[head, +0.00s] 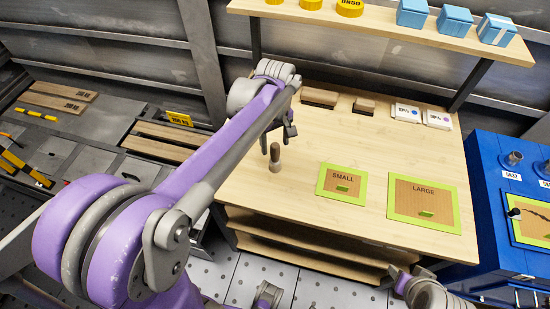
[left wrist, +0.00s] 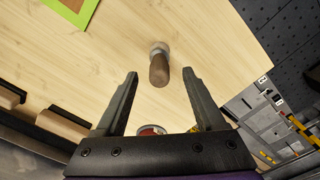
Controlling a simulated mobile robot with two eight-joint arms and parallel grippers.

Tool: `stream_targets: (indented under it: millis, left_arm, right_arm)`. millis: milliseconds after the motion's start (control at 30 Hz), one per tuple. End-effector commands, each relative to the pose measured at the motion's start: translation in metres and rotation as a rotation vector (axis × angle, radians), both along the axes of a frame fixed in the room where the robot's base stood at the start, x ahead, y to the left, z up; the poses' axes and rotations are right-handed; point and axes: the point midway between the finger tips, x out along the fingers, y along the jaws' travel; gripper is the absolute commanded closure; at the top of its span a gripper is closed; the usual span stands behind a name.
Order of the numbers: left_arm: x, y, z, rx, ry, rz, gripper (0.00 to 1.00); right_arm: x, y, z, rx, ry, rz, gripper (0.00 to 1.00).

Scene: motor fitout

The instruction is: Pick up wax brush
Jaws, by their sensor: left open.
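The wax brush (head: 275,157) stands upright on the light wooden table, left of the SMALL mat, with a brown wooden handle on top and a pale grey base below. In the left wrist view the brush (left wrist: 159,68) shows between and slightly beyond the fingertips, handle end toward the camera. My left gripper (left wrist: 160,76) is open and empty, with a gap on both sides of the brush. In the head view my left gripper (head: 280,137) hangs just above the brush. Grey parts of my right arm (head: 425,290) show at the bottom edge; its jaws are unclear.
SMALL (head: 330,190) and LARGE (head: 394,209) green-edged mats lie to the right. Wooden blocks (head: 319,97) and white cards (head: 406,112) lie along the back. A shelf (head: 400,32) holding yellow rolls and blue boxes hangs above the back. A blue cabinet (head: 485,190) stands right.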

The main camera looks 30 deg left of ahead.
Motion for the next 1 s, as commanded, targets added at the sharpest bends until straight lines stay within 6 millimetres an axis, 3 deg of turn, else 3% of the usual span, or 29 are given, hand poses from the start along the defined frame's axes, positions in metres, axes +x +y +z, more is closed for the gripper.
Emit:
stream_targets:
  millis: [400, 667, 1000]
  left_arm:
    - [0.002, 0.001, -0.05, 0.0, 0.0, -0.001, 0.29]
    - [0.002, 0.001, -0.053, 0.0, 0.0, 0.0, 0.29]
    - [0.001, 0.001, -0.052, 0.0, 0.0, 0.0, 0.9]
  right_arm:
    - [0.0, 0.0, -0.002, 0.0, 0.001, 0.0, 0.5]
    - [0.0, 0.0, -0.002, 0.0, 0.001, 0.0, 0.5]
    - [0.0, 0.0, -0.002, 0.0, 0.001, 0.0, 0.5]
